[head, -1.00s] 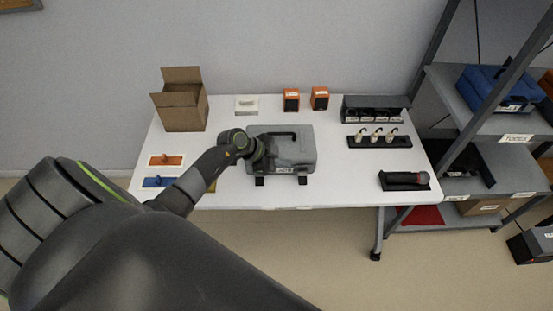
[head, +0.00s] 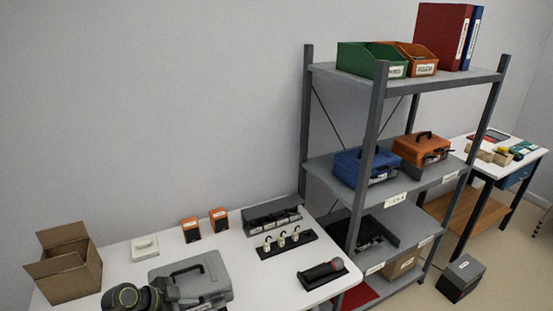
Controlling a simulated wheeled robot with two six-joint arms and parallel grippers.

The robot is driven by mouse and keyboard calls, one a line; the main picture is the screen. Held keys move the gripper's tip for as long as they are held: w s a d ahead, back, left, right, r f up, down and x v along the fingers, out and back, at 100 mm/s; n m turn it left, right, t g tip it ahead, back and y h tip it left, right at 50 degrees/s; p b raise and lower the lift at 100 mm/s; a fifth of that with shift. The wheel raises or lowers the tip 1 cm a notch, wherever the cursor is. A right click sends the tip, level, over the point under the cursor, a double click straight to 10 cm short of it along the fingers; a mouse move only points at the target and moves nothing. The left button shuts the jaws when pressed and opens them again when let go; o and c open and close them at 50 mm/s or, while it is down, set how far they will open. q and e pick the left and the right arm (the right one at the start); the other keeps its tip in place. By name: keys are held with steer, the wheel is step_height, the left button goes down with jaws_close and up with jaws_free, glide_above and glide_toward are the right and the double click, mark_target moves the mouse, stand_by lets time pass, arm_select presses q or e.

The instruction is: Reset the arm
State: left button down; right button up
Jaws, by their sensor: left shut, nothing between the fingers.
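My left gripper (head: 167,293) shows at the bottom left of the head view, beside the left part of the grey case (head: 208,279). It is shut with nothing in it; whether it touches the case I cannot tell. The case lies on the white table (head: 118,262) with its dark handle up. Most of my left arm is below the picture edge. My right gripper is out of view.
An open cardboard box (head: 78,281) stands at the table's left.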

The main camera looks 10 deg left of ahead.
arm_select(q)
step_height(320, 180, up, 12)
steer(key=d+n+t, duration=0.2)
steer(key=t, duration=0.7)
steer(key=s+a+r+n+t+y, duration=0.35)
steer(key=a+n+y, duration=0.35)
steer(key=n+y, duration=0.25)
steer(key=s+a+f+n+g+y, duration=0.35)
steer(key=s+g+y, duration=0.2)
steer(key=s, duration=0.25)
steer(key=s+d+f+m+g+h, duration=0.1)
steer(key=s+d+f+g+h, duration=0.3)
steer(key=s, duration=0.5)
steer(key=s+d+f+m+g+h, duration=0.1)
steer(key=s+d+f+g+h, duration=0.35)
steer(key=s, duration=0.45)
step_height(320, 180, down, 27)
steer(key=a+g+y+b, duration=0.1)
steer(key=g+y+b, duration=0.1)
steer(key=g+b, duration=0.15)
steer(key=s+f+b, duration=0.2)
steer(key=s+f, duration=0.5)
steer(key=f, duration=0.3)
steer(key=s+d+f+b, duration=0.1)
steer(key=s+f+b, duration=0.2)
steer(key=s+f, duration=0.5)
step_height(320, 180, down, 4)
steer(key=shift+r+g+h, duration=0.25)
steer(key=shift+g+h, duration=0.15)
steer(key=shift+h, duration=0.05)
